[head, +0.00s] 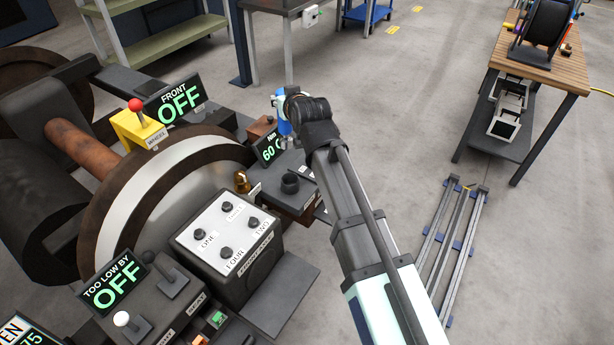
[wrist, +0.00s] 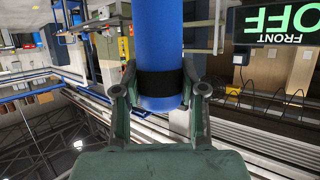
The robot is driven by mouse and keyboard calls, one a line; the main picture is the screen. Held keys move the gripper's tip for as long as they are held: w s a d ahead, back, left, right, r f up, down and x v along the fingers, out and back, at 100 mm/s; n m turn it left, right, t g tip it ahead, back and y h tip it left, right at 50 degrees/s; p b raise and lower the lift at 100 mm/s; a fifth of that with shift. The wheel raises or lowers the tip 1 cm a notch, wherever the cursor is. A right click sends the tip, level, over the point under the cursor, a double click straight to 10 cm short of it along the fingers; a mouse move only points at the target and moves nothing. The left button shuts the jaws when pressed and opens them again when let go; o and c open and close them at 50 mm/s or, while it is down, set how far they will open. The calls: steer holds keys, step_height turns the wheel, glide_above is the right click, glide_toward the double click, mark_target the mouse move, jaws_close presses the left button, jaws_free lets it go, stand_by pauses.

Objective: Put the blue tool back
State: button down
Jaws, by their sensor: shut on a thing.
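The blue tool (wrist: 158,40) is a blue cylinder with a black band in the wrist view. My gripper (wrist: 160,82) is shut on it around that band, one finger on each side. In the head view a small piece of the blue tool (head: 284,126) shows beside my gripper (head: 279,101), near the display reading "Nm 60". The dark wrist of my arm hides part of the gripper and the tool there.
A dark round socket (head: 290,184) stands on the block below the Nm display (head: 268,149). Left of it are a brass piece (head: 241,181) and a button box (head: 229,236). A yellow box with a red knob (head: 138,128) stands by the wheel.

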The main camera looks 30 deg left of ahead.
step_height(320, 180, down, 20)
steer(key=p, duration=0.3)
steer(key=shift+w+r, duration=0.15)
steer(key=shift+w, duration=0.1)
steer(key=shift+f, duration=0.2)
stand_by(0.3)
steer(key=c, duration=0.7)
jaws_free()
steer(key=shift+o, duration=0.2)
steer(key=shift+r, duration=0.1)
